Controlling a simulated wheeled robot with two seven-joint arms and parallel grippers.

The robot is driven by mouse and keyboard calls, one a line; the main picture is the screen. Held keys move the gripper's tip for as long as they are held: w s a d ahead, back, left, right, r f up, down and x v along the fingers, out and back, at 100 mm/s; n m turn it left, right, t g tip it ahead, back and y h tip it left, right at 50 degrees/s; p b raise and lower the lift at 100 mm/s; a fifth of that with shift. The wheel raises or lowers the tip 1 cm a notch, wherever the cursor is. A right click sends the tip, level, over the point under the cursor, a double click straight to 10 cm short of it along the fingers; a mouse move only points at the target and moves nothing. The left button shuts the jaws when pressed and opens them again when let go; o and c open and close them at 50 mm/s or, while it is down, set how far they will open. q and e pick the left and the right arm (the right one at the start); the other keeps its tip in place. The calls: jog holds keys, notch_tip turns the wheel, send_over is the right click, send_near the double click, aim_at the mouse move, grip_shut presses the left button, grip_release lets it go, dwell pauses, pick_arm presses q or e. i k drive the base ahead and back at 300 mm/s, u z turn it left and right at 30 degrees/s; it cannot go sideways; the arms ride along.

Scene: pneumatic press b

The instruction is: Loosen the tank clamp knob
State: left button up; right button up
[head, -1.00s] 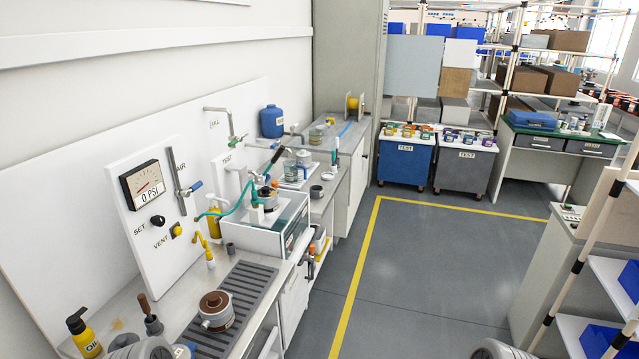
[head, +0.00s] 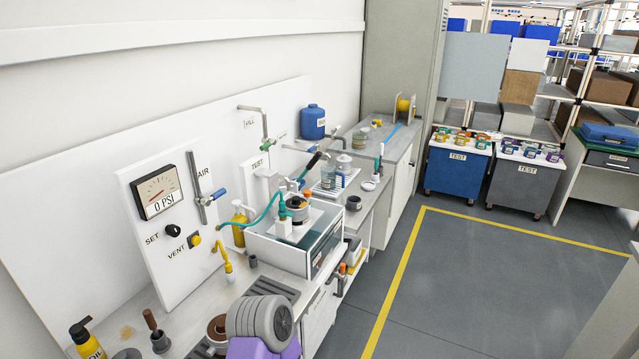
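The white open-topped tank (head: 262,248) stands on the bench at the middle of the head view. Inside it a round part with a dark top and orange band (head: 297,203) sits in a fixture with a white block (head: 284,228). A teal hose runs to this fixture. A small red-and-dark piece shows just above the part; I cannot tell for sure which piece is the clamp knob. A grey rounded link and purple link of my arm show at the bottom centre, in front of the tank and apart from it. Neither gripper's fingers are in view.
A gauge panel (head: 160,228) reading 0 PSI stands left of the tank. An oil bottle (head: 87,342) stands at lower left. The floor to the right is open.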

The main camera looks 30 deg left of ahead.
aim_at(306, 194)
jog(key=i, duration=3.15)
jog(key=u, duration=2)
